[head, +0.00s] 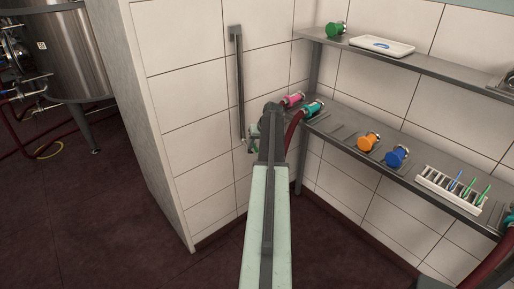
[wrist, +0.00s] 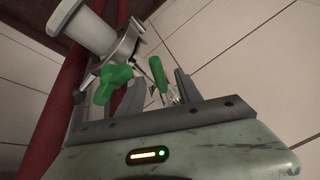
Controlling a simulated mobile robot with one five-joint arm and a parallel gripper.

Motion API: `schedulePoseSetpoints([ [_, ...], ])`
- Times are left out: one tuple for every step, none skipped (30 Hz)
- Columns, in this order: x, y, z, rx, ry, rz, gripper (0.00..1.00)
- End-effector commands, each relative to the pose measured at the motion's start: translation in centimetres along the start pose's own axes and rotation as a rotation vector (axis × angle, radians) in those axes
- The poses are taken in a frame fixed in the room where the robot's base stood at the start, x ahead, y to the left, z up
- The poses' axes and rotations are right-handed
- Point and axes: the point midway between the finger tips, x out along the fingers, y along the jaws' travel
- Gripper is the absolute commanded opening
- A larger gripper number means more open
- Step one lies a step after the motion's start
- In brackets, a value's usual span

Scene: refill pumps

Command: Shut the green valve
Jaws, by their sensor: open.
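My gripper (wrist: 159,88) is open, with its two dark fingers apart in the wrist view. A narrow green lever (wrist: 157,74), which looks like the green valve's handle, shows between and beyond the fingers. I cannot tell whether either finger touches it. A second green part, wing-shaped (wrist: 114,82), sits left of it on a metal clamp, beside the left finger. The valve's body is mostly hidden. In the head view my gripper (head: 252,139) is at the wall corner, mostly hidden by my arm, and the valve cannot be made out clearly.
A grey-white fitting (wrist: 86,32) and a red hose (wrist: 62,95) are close on the left in the wrist view. The lower shelf (head: 338,133) holds orange (head: 369,142) and blue (head: 397,156) fittings and a white rack (head: 449,190). A vertical bar (head: 239,85) is on the wall.

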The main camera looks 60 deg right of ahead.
Motion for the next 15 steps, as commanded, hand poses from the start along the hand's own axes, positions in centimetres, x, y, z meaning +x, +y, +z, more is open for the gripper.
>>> schedulePoseSetpoints([
  [-0.07, 0.00, -0.02, 0.000, 0.000, 0.000, 0.41],
  [-0.08, 0.01, -0.02, 0.000, 0.000, 0.000, 0.36],
  [-0.08, 0.01, -0.02, 0.000, 0.000, 0.000, 0.25],
  [-0.09, 0.02, -0.02, 0.001, 0.000, 0.000, 0.16],
  [-0.09, 0.02, -0.02, 0.001, 0.000, 0.000, 0.08],
  [-0.09, 0.03, -0.01, 0.001, 0.000, 0.000, 0.00],
  [-0.09, 0.04, -0.01, 0.001, 0.000, 0.000, 0.00],
  [-0.09, 0.05, -0.01, 0.001, 0.000, 0.000, 0.00],
  [-0.09, 0.06, -0.01, 0.001, 0.000, 0.000, 0.00],
  [-0.10, 0.06, -0.01, 0.001, 0.000, 0.000, 0.00],
  [-0.10, 0.06, -0.01, 0.001, 0.000, 0.000, 0.00],
  [-0.10, 0.07, -0.01, 0.001, 0.000, 0.000, 0.00],
  [-0.10, 0.08, -0.01, 0.001, 0.000, 0.000, 0.00],
  [-0.10, 0.08, -0.01, 0.001, 0.000, 0.000, 0.00],
  [-0.10, 0.09, 0.00, 0.001, 0.000, 0.000, 0.00],
])
